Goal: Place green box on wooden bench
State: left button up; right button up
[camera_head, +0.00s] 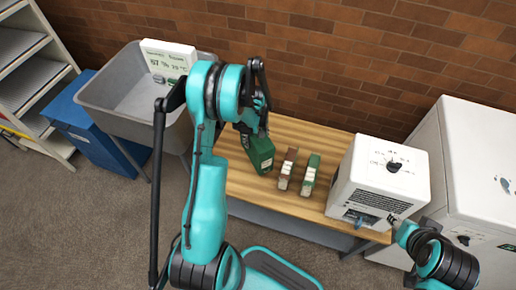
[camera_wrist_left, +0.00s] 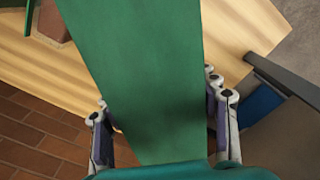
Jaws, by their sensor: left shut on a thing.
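The green box (camera_head: 260,153) is at the left part of the wooden bench (camera_head: 246,198). My left gripper (camera_head: 254,112) is over its upper end, shut on it. In the left wrist view the green box (camera_wrist_left: 140,75) lies between the two fingers of my left gripper (camera_wrist_left: 163,125). I cannot tell whether its lower end touches the bench. A red-brown box (camera_head: 287,168) and a smaller green box (camera_head: 311,174), both with pale labels, stand to its right. My right gripper (camera_head: 396,226) is by the white device's lower right corner; its fingers are too small to read.
A white device (camera_head: 380,180) stands on the bench's right end, beside a large white cabinet (camera_head: 475,150). A grey sink (camera_head: 125,95) with a display sign (camera_head: 168,58) and a blue bin (camera_head: 85,125) are at left. A brick wall (camera_head: 320,55) runs behind.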

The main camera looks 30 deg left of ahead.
pick_arm(q)
jog(key=shift+f+b, duration=0.7)
jog(key=shift+f, duration=1.4)
jog(key=o, duration=1.7)
jog(key=shift+o, duration=0.2)
